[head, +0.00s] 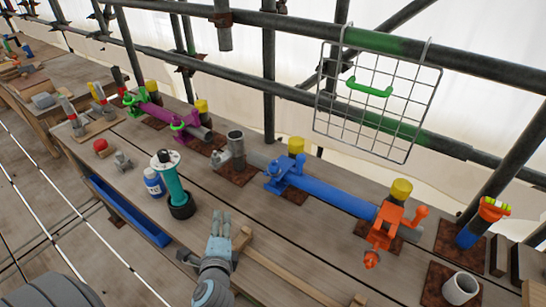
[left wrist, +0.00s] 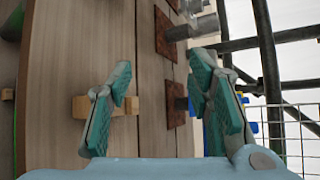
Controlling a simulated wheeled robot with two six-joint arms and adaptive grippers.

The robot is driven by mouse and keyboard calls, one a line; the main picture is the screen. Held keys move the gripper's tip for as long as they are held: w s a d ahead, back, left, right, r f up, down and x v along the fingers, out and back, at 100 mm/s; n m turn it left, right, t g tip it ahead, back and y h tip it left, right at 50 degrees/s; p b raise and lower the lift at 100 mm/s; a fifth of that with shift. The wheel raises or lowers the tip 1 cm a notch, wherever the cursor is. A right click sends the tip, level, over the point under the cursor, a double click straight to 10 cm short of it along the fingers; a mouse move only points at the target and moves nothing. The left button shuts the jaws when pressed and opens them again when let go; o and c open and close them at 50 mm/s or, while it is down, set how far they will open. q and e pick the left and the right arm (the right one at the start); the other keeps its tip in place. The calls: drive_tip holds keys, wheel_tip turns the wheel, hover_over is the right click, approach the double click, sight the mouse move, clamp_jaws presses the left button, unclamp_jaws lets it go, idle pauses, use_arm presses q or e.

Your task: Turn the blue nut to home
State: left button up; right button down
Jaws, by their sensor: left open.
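A blue coupler (head: 285,174) sits on the bench in the head view, around the left end of a blue tube (head: 335,197). The blue nut is too small to tell apart from the coupler. My left gripper (head: 220,226) is open and empty, in front of and left of the coupler, apart from it. A bit of blue (left wrist: 249,114) shows there, partly hidden behind the right-hand finger. My right gripper is not in view.
An orange coupler (head: 389,222) holds the tube's right end.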

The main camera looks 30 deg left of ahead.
use_arm(q)
drive_tip(key=w+d+r+m+t, duration=0.2)
drive_tip(key=w+r+m, duration=0.15)
drive_tip(key=m, duration=0.25)
drive_tip(key=m+t+h, duration=0.3)
drive_tip(key=m+t, duration=0.1)
drive_tip(key=m, duration=0.8)
approach(273, 171)
drive_tip(key=shift+h, duration=0.3)
drive_tip(key=x, duration=1)
drive_tip(key=shift+w+a, duration=0.3)
drive_tip(key=shift+w+a+r, duration=0.1)
drive_tip(key=shift+w+r, duration=0.05)
drive_tip(key=shift+w, duration=0.3)
drive_tip(key=shift+c, duration=0.3)
clamp_jaws()
